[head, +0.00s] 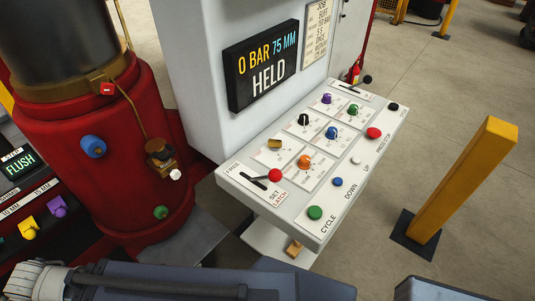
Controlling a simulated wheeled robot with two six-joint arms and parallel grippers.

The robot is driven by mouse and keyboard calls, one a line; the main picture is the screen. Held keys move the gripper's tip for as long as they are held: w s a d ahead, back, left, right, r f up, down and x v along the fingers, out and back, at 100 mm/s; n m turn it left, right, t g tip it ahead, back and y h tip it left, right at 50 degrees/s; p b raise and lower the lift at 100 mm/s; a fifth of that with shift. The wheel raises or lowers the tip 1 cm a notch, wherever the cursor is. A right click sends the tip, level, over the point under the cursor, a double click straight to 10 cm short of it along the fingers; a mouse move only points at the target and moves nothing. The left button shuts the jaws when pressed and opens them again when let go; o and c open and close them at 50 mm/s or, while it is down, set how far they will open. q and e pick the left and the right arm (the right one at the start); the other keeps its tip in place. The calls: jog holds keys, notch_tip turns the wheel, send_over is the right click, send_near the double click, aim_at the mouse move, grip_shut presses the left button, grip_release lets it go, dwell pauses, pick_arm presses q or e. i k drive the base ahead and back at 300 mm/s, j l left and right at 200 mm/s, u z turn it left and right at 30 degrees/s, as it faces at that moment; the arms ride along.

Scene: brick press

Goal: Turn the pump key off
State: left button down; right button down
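The white control panel (268,211) juts out from the press cabinet. A brass-coloured piece (274,143) stands on a small label plate near its back left. Another brass-coloured piece (294,248) sits on the lower ledge beneath the panel. I cannot tell which of them, if either, is the pump key, as the small labels are unreadable. Neither gripper can be made out. Grey parts of my own arms cross the bottom edge of the head view.
The panel carries coloured knobs, a red-tipped lever (275,175), a green CYCLE button (314,213) and a red button (374,133). The display (262,65) reads "0 BAR 75 MM HELD". A red machine (130,170) stands left; a yellow post (465,180) stands right.

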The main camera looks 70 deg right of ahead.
aim_at(275, 145)
jog(key=j+z, duration=0.15)
jog(key=j, duration=0.5)
jog(key=z, duration=2.45)
